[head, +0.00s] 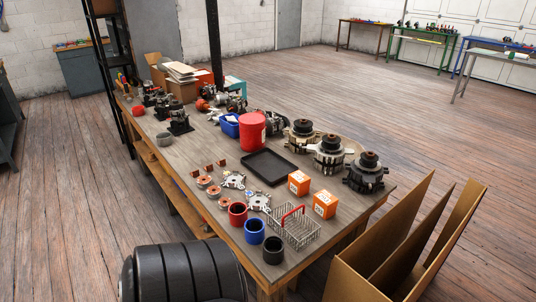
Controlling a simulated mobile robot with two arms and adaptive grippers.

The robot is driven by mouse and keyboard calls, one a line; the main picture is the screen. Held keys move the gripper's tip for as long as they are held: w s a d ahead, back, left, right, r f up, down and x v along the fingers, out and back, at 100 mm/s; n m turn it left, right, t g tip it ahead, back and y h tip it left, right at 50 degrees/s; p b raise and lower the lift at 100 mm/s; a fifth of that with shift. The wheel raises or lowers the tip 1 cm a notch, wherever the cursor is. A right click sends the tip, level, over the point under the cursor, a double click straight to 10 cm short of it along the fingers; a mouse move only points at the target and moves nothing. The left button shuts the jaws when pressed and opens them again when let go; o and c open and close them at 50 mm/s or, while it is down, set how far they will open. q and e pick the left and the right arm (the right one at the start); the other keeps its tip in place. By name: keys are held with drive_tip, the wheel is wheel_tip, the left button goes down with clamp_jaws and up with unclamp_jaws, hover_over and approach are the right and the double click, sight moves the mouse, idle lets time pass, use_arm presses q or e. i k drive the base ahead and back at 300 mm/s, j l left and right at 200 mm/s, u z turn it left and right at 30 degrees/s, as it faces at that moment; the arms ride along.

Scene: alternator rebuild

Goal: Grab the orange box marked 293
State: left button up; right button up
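Two small orange boxes with white markings stand on the wooden workbench (183,208), near its right front corner. One orange box (299,183) is just right of the black tray. The other orange box (325,205) is nearer the bench's right edge, beside the wire basket. The markings are too small to read, so I cannot tell which box is 293. Neither of my grippers is in view.
A wire basket (296,231) with a red handle stands left of the nearer box. Red, blue and black cups stand beside it. Alternators (366,174) stand behind the boxes. A black tray (268,167) lies left. An open cardboard box (352,275) stands on the floor at right.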

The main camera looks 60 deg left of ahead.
sight(325, 203)
drive_tip(key=u, duration=1.6)
